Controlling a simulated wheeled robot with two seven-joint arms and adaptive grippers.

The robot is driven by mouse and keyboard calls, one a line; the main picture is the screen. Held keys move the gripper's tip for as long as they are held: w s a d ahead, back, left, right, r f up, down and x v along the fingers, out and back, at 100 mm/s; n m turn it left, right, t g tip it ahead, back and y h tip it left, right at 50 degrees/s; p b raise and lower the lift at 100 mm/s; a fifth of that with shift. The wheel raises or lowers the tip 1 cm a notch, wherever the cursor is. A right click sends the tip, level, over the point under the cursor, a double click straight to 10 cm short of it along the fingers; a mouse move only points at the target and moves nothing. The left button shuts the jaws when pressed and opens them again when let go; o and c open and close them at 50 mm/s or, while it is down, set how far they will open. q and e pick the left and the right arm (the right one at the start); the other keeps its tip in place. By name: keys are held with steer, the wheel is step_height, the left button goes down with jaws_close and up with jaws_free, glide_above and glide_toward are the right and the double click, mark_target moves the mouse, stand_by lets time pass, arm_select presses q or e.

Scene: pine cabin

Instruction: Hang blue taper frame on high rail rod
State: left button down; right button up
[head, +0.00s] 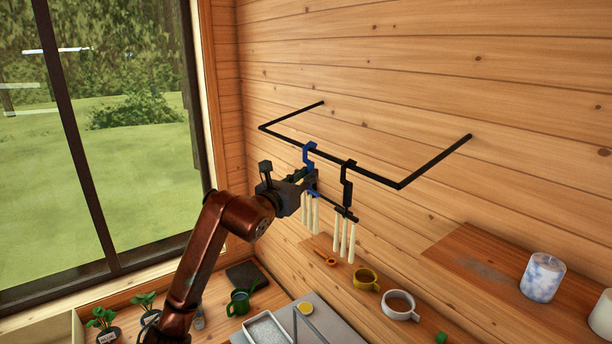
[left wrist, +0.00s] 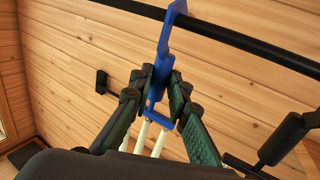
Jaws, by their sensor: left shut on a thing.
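The blue taper frame (head: 309,150) has a hook at its top and pale tapers (head: 310,215) hanging below. Its hook is at the black high rail rod (head: 335,160), left of the rod's middle. My left gripper (head: 311,180) is shut on the frame's stem below the hook. In the left wrist view the blue frame (left wrist: 166,48) stands between the fingers (left wrist: 161,80), and its hook reaches over the rod (left wrist: 225,35). I cannot tell whether the hook bears on the rod. The gripper partly hides the lower frame. My right gripper is not in view.
A black taper frame (head: 348,185) with pale tapers hangs on the rod just right of the blue one. Below are a wall shelf with a yellow mug (head: 366,279) and a white mug (head: 400,305), and a higher shelf with a marbled candle (head: 542,277). The rod's right part is clear.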

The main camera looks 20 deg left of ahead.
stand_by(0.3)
arm_select(q)
steer(key=c, duration=1.8)
jaws_free()
steer(key=shift+o, duration=0.2)
